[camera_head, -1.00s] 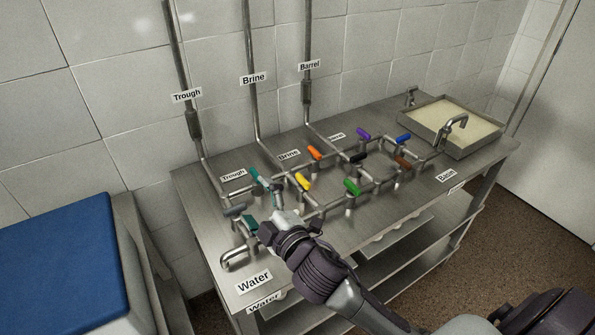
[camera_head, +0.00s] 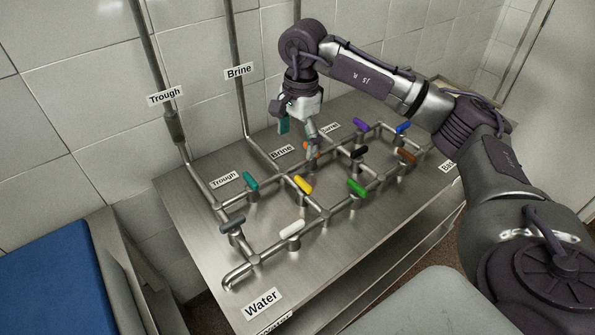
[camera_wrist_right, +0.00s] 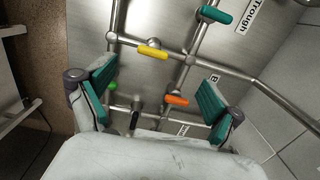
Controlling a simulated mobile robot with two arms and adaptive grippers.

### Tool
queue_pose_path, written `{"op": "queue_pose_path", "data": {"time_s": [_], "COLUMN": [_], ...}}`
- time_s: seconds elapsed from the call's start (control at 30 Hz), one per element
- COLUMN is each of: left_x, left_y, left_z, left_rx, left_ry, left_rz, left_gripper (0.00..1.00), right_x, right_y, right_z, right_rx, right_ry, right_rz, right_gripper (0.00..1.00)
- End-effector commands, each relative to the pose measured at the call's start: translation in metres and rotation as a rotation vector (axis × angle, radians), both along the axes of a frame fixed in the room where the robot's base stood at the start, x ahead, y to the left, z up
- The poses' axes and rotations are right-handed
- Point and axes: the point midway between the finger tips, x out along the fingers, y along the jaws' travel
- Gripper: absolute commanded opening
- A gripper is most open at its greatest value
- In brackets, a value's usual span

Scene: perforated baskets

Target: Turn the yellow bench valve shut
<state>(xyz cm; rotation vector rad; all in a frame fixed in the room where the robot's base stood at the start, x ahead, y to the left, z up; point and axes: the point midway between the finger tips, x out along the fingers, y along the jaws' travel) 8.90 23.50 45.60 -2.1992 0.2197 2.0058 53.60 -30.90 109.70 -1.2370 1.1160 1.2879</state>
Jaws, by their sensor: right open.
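The yellow bench valve (camera_head: 303,184) sits on the pipework in the middle of the bench, its handle lying along its pipe. It also shows in the right wrist view (camera_wrist_right: 152,52), upper middle, beyond the fingertips. My right gripper (camera_head: 298,135) is open and empty above the bench, up and back from the yellow valve, near the orange handle. In the right wrist view its teal-padded fingers (camera_wrist_right: 158,82) are spread wide, with the orange handle (camera_wrist_right: 176,100) showing between them. In the head view the gripper partly hides the orange handle. My left gripper is not in view.
Other handles stand close by: teal (camera_head: 250,181), grey (camera_head: 232,223), white (camera_head: 291,230), green (camera_head: 357,187) and black (camera_head: 358,152). Upright pipes (camera_head: 240,110) run up the tiled wall behind. My right arm covers the basin end.

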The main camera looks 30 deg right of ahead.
Motion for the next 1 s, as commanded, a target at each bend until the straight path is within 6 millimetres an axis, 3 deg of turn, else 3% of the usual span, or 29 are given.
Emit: {"op": "queue_pose_path", "data": {"time_s": [0.1, 0.23, 0.7, 1.0], "left_x": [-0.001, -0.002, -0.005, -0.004], "left_y": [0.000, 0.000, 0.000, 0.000], "left_z": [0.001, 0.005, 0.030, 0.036], "left_rx": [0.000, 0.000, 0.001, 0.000], "left_ry": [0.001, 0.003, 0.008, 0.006], "left_rz": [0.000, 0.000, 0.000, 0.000], "left_gripper": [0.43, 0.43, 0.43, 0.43], "right_x": [-0.002, -0.003, -0.004, -0.003], "right_y": [-0.017, -0.018, -0.017, -0.016], "right_z": [0.005, -0.007, -0.100, -0.130], "right_rx": [-0.056, -0.060, -0.056, -0.055], "right_ry": [0.015, 0.020, 0.020, 0.017], "right_rz": [-0.008, -0.008, -0.008, -0.008], "right_gripper": [0.92, 0.92, 0.92, 0.92]}}
